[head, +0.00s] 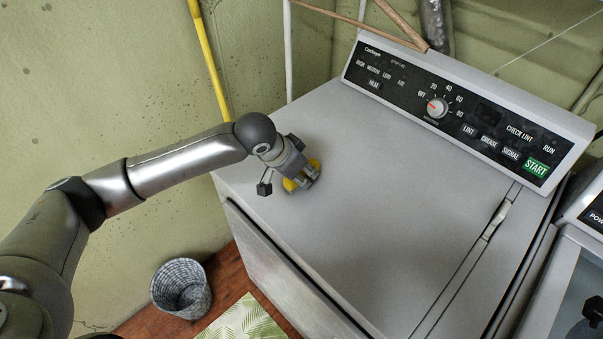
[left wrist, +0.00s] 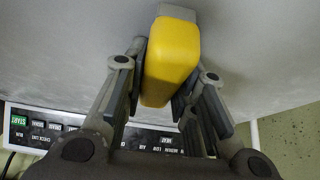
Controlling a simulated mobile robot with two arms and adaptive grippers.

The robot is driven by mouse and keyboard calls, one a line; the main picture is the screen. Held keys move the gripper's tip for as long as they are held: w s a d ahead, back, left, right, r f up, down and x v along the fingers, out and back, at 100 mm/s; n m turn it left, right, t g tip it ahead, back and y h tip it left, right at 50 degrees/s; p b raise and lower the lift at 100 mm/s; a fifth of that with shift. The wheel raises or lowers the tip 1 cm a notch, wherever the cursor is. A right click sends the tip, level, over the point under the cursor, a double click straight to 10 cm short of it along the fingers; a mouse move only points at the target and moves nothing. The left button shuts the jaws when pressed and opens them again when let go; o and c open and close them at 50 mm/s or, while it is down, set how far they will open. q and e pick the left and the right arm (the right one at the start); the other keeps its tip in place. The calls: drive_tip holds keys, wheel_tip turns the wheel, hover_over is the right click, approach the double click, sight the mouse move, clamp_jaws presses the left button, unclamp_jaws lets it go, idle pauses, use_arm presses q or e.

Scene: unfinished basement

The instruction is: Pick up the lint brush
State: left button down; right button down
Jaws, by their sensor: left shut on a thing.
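The lint brush is a yellow, rounded block with a grey edge in the left wrist view (left wrist: 172,60). In the head view only bits of its yellow show around the fingers (head: 314,164). My left gripper (head: 303,180) is at the left back part of the dryer top. In the left wrist view its fingers (left wrist: 170,95) stand on both sides of the brush, shut on it. Whether the brush still touches the dryer top is hard to tell.
The grey dryer top (head: 390,190) is otherwise clear, with a control panel (head: 460,110) along its back. A woven basket (head: 181,288) and a green leaf-patterned mat (head: 243,320) are on the floor at lower left. Another appliance (head: 575,270) stands at right.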

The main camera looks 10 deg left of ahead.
use_arm(q)
drive_tip(key=shift+a+b, duration=0.1)
drive_tip(key=shift+b, duration=0.25)
drive_tip(key=shift+r, duration=0.3)
wheel_tip(320, 180, up, 3)
drive_tip(key=shift+a+r+b, duration=0.1)
drive_tip(key=shift+b, duration=0.55)
drive_tip(key=v, duration=0.6)
drive_tip(key=shift+s+a+b, duration=0.3)
drive_tip(key=shift+s+a, duration=0.1)
drive_tip(key=s+a+r+b, duration=0.1)
drive_tip(key=s+a+r, duration=0.3)
drive_tip(key=s+a, duration=0.2)
drive_tip(key=shift+s+r, duration=0.2)
drive_tip(key=shift+s, duration=0.6)
